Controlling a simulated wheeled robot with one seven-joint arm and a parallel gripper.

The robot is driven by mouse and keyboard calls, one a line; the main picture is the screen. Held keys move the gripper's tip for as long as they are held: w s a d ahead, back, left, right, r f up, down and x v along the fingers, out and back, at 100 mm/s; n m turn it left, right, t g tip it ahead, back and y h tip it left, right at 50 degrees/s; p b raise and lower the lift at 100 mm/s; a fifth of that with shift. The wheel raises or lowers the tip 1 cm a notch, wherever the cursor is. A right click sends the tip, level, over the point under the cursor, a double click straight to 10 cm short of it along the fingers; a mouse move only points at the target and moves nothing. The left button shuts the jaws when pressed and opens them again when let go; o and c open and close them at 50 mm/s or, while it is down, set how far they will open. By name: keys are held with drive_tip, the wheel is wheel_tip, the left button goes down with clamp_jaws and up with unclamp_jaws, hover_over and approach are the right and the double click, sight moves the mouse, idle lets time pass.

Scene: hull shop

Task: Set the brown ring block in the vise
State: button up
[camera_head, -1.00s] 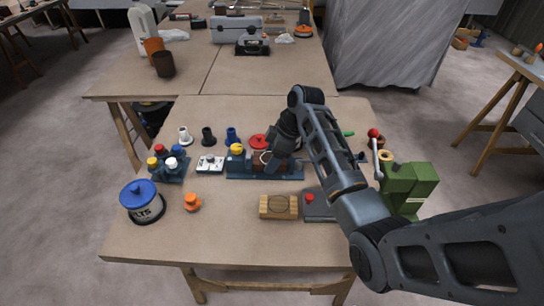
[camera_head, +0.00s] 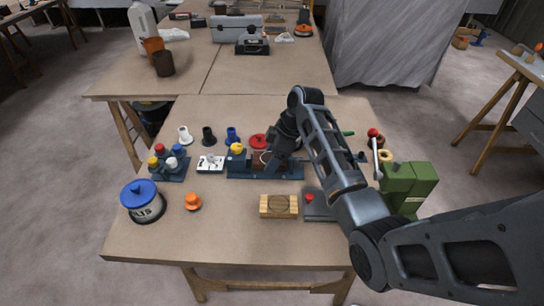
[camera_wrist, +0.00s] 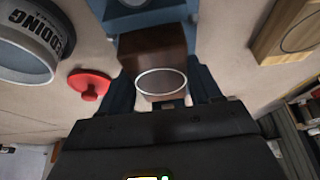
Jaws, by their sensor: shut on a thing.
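The brown ring block (camera_head: 260,158) is between the fingers of my gripper (camera_head: 273,161). In the wrist view the block (camera_wrist: 150,45) shows a pale ring on its face, and both dark fingers of my gripper (camera_wrist: 162,88) flank it. The blue vise (camera_head: 239,167) lies flat near the middle of the near table, with a yellow knob on its left end. The block is at the vise, right of that end; I cannot tell whether it rests on the bed. A blue vise part (camera_wrist: 135,18) shows beyond the block in the wrist view. My gripper hides part of the vise.
A wooden block with a round mark (camera_head: 278,206) and a grey box with a red button (camera_head: 317,206) lie in front. A white switch plate (camera_head: 210,164) is left of the vise. A red round knob (camera_head: 258,141) stands behind. A green machine (camera_head: 407,185) is at right.

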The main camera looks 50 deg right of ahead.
drive_tip(key=shift+f, duration=0.4)
drive_tip(key=o, duration=0.8)
drive_tip(key=p+v, duration=0.2)
drive_tip(key=v, duration=0.1)
drive_tip(key=shift+r+p, duration=0.1)
drive_tip(key=shift+p, duration=0.2)
drive_tip(key=shift+p+v, duration=0.35)
drive_tip(key=shift+v, duration=3.55)
drive_tip(key=shift+s, duration=0.1)
